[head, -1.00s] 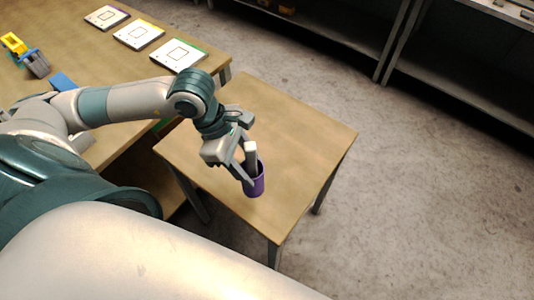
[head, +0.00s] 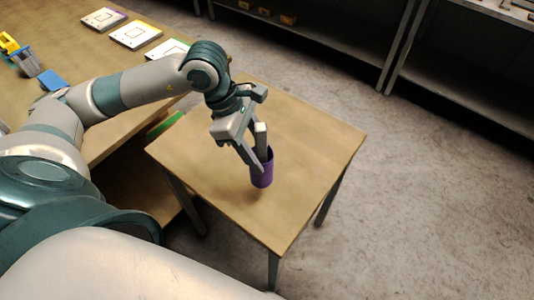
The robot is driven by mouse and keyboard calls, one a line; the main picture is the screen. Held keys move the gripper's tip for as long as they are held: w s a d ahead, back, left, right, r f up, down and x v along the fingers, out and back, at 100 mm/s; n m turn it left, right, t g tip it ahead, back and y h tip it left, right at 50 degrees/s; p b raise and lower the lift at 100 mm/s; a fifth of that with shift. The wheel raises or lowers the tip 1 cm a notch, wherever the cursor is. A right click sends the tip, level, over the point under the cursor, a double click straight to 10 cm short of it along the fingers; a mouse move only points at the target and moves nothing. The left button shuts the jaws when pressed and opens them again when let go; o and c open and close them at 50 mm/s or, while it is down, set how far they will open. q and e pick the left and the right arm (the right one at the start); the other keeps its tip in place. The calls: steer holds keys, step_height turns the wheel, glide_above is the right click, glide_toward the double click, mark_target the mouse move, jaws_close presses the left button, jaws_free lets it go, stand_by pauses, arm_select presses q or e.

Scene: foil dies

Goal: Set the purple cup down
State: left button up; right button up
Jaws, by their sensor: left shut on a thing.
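A dark shadow lies close by the cup's base; I cannot tell whether the base touches the tabletop. My right gripper is not in view.
A larger wooden table (head: 110,65) at the left holds several white cards with coloured edges, a blue block (head: 52,80) and a yellow and blue item (head: 20,52). Dark shelves (head: 340,35) stand at the back. The small table is otherwise bare.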

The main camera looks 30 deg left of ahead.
arm_select(q)
steer(key=w+f+p, duration=0.1)
steer(key=w+f, duration=0.2)
steer(key=w, duration=0.2)
steer(key=shift+w+a+p, duration=0.25)
steer(key=shift+a+p, duration=0.15)
steer(key=shift+f, duration=0.15)
step_height(320, 180, down, 4)
steer(key=shift+r+p, duration=0.1)
steer(key=shift+p, duration=0.9)
